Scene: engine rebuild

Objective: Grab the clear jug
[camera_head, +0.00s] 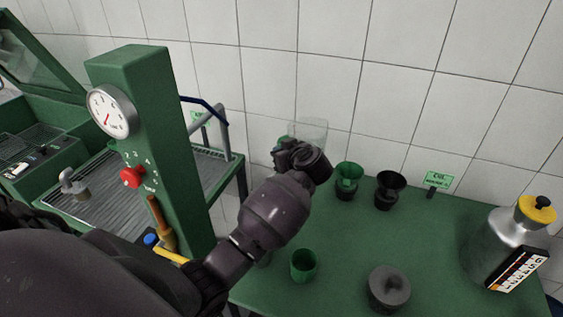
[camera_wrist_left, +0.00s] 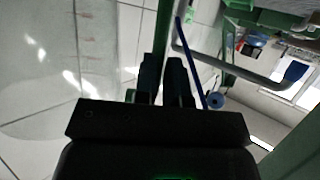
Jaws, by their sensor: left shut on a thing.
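The clear jug (camera_head: 311,130) is see-through and faint, near the tiled wall at the back left of the green table. My left gripper (camera_head: 284,150) is at the jug, and its wrist hides the jug's lower part. In the left wrist view the jug (camera_wrist_left: 62,75) fills the left side, with faint red marks on its wall. There my left gripper's fingers (camera_wrist_left: 174,75) are close together beside the jug, shut on it. The exact point of grip is hard to make out. My right gripper is not in view.
Two funnel-topped pots, one green (camera_head: 348,178) and one black (camera_head: 388,188), stand right of my wrist. A green cup (camera_head: 303,265), a dark round part (camera_head: 389,289) and a metal can (camera_head: 490,245) stand on the table (camera_head: 345,240). A green gauge column (camera_head: 150,150) rises at left.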

